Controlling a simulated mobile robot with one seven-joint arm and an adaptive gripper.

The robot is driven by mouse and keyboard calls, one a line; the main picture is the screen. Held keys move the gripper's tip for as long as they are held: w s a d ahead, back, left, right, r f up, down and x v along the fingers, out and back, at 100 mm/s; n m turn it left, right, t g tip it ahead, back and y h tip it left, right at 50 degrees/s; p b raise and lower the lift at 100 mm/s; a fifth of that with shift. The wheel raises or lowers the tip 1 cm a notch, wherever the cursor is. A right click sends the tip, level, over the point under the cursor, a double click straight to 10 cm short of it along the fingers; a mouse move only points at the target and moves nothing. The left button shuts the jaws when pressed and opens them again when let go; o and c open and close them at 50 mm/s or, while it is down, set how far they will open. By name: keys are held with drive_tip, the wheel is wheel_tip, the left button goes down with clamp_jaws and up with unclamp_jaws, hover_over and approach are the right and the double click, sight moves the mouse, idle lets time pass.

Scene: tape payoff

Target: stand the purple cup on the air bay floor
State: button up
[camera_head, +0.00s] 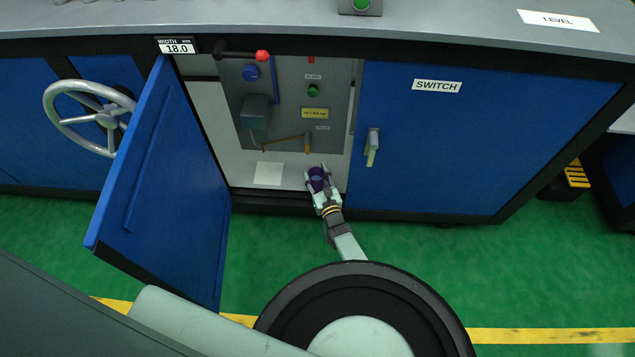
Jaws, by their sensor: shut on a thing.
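The purple cup (317,176) is between the fingers of my gripper (319,178), which is shut on it. The cup is at the right side of the open bay's mouth, near its front edge. The air bay floor (240,177) is the pale surface inside the open cabinet, with a white square (268,173) on it left of the cup. I cannot tell whether the cup touches the floor. My gripper reaches in from the front and hides the cup's lower part.
A blue door (160,185) stands open at the left of the bay. A closed blue door (440,145) marked SWITCH, with a handle (372,148), is at the right. A panel with a red-tipped lever (262,56) and a valve (256,110) is at the bay's back.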

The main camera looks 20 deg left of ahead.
sight(317, 175)
drive_tip(key=shift+w, duration=0.45)
drive_tip(key=f+b, duration=0.3)
drive_tip(key=b, duration=0.2)
drive_tip(key=shift+w+f, duration=0.4)
drive_tip(key=shift+r, duration=0.1)
drive_tip(key=o, duration=1.2)
drive_tip(key=shift+c, duration=0.2)
